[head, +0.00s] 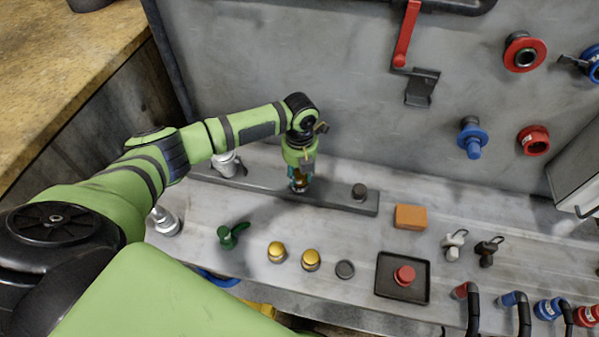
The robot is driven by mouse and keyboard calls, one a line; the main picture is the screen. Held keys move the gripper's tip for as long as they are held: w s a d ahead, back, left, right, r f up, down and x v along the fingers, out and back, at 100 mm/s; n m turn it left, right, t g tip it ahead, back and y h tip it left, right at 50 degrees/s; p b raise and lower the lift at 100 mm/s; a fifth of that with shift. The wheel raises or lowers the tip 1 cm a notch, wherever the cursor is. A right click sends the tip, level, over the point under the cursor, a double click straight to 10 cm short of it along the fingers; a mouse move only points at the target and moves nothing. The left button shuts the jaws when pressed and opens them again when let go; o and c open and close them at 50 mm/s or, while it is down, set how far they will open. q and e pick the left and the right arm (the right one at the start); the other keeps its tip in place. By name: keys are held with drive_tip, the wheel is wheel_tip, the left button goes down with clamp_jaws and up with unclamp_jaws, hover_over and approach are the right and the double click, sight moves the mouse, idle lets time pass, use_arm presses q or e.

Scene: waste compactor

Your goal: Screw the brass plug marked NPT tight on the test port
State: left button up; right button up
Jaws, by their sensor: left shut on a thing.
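My left gripper (299,178) points down over the middle of a dark rail (335,199) on the grey shelf. It is shut on a small brass-coloured piece (299,184), seemingly a brass plug, at or just above the rail. The fingers hide most of it. Any port below it is hidden, and I cannot tell whether the plug is seated. Two other brass plugs, a left one (277,251) and a right one (311,260), stand on the shelf in front. No NPT marking is legible. My right gripper is not in view.
A dark round fitting (360,191) sits on the rail's right end. A green handle (231,236), a dark ring (345,269), an orange block (410,217) and a black tray (389,289) with a red cap (404,276) lie around. The grey wall stands behind.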

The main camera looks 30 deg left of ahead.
use_arm(q)
drive_tip(key=m+b, duration=0.1)
drive_tip(key=m, duration=0.2)
drive_tip(key=shift+w, duration=0.1)
drive_tip(key=shift+m, duration=1)
drive_tip(key=o, duration=1.3)
drive_tip(key=shift+c, duration=0.2)
drive_tip(key=shift+c, duration=0.4)
